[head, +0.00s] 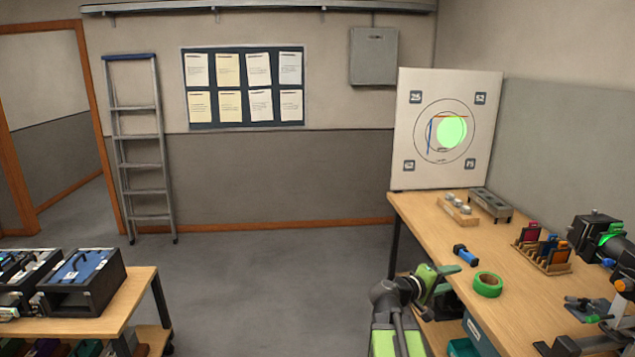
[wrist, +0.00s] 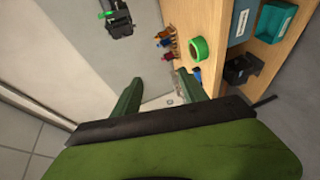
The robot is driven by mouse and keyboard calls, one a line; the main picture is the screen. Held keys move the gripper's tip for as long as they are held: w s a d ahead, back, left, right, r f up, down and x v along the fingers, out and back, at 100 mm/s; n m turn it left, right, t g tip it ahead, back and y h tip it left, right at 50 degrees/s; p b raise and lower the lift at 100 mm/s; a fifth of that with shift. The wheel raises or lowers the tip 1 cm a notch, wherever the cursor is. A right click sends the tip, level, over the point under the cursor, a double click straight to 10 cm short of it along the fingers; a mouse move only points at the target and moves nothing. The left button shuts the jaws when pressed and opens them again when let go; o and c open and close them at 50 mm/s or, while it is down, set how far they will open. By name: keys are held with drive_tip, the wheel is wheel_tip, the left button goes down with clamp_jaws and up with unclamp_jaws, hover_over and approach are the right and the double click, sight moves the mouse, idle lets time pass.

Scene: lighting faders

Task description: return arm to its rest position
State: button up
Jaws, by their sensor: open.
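My gripper (head: 446,281) shows in the head view at the lower middle right, by the left edge of the wooden workbench (head: 425,212). Its green fingers stand apart with nothing between them. In the wrist view my gripper (wrist: 160,95) also has its two green fingers spread and empty. The green body of my arm fills the bottom of that view. In the head view, part of my arm is folded low in front of the bench.
On the bench are a green tape roll (head: 488,284), a blue torch-like item (head: 466,255), a rack of coloured pieces (head: 542,252) and a black lamp (head: 597,235). A second table (head: 140,292) with black cases stands at lower left. The floor (head: 270,285) between is clear.

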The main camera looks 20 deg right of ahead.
drive_tip(key=w+a+f+y, duration=0.2)
drive_tip(key=a+f+y, duration=0.15)
drive_tip(key=a, duration=0.55)
drive_tip(key=w+a+f+t+y, duration=0.1)
drive_tip(key=w+a+f+y, duration=0.15)
drive_tip(key=a+f, duration=0.45)
drive_tip(key=w+a+f+y, duration=0.2)
drive_tip(key=a+f, duration=0.1)
drive_tip(key=a, duration=0.8)
drive_tip(key=s+a+f+g+y, duration=0.1)
drive_tip(key=s+a+f+y, duration=0.1)
drive_tip(key=a, duration=0.4)
drive_tip(key=s+a+f+g+y, duration=0.1)
drive_tip(key=s+a+f+y, duration=0.1)
drive_tip(key=a, duration=0.4)
drive_tip(key=s+a+f+g+y, duration=0.1)
drive_tip(key=s+a+f+y, duration=0.1)
drive_tip(key=a, duration=0.4)
drive_tip(key=shift+y, duration=0.9)
drive_tip(key=shift+s, duration=0.1)
drive_tip(key=shift+c, duration=0.2)
